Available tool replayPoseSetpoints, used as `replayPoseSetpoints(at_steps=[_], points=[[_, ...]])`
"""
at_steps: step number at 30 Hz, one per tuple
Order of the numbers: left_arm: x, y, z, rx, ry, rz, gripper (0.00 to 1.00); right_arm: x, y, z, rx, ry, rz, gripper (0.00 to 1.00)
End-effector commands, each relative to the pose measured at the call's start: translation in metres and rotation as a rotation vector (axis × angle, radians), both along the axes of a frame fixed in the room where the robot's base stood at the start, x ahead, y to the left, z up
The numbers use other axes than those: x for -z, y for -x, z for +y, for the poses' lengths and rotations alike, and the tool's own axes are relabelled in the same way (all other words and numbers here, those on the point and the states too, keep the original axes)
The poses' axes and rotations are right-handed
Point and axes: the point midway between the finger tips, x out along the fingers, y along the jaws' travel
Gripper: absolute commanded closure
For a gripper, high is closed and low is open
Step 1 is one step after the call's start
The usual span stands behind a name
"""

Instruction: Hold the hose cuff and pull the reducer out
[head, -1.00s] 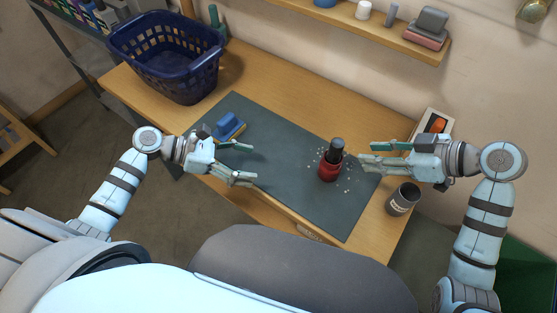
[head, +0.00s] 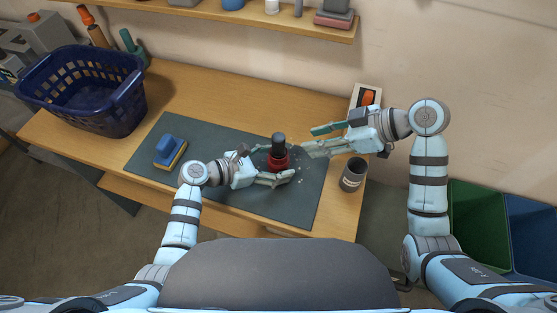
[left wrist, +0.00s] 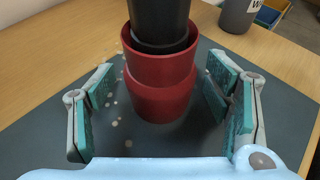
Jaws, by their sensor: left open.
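A red hose cuff (head: 279,162) stands upright on the dark mat. The dark grey reducer (head: 278,141) sits upright in its top. In the left wrist view the cuff (left wrist: 162,88) is between my fingers, with the reducer (left wrist: 158,20) rising out of the frame. My left gripper (head: 272,166) is open, one finger on each side of the cuff, with a visible gap on both sides. My right gripper (head: 320,140) is open and empty, just right of the reducer, its fingers pointing left. The cuff's far side is hidden.
The mat (head: 225,145) has small pale crumbs around the cuff. A blue and yellow sponge or brush (head: 170,151) lies on its left. A dark grey cup (head: 352,175) stands right of the mat. A navy basket (head: 85,95) is at the left, and a shelf (head: 200,18) runs along the wall.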

Motion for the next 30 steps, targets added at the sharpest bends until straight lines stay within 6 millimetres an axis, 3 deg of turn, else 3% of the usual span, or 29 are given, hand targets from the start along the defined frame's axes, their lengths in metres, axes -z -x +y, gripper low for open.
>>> replayPoseSetpoints(at_steps=[11,22,23,28,30], points=[[0.0047,-0.0044,-0.0095,0.001,-0.002,0.000,0.30,-0.0001,0.0000,0.0001,0.000,0.000,0.000,0.67],[0.0046,-0.0042,-0.0092,0.001,-0.001,0.001,0.89,-0.0001,0.0000,0.0001,0.000,0.000,0.000,0.67],[0.0047,-0.0042,-0.0091,0.001,-0.001,0.001,0.55,0.0000,0.0000,0.0000,0.000,0.000,0.000,0.67],[0.0046,-0.0042,-0.0089,0.000,-0.002,0.001,0.82,0.0000,0.0000,0.0001,0.000,0.000,0.000,0.67],[0.0047,-0.0042,-0.0089,0.000,-0.002,0.001,0.86,-0.0001,-0.0001,0.0002,0.000,0.000,0.000,0.67]])
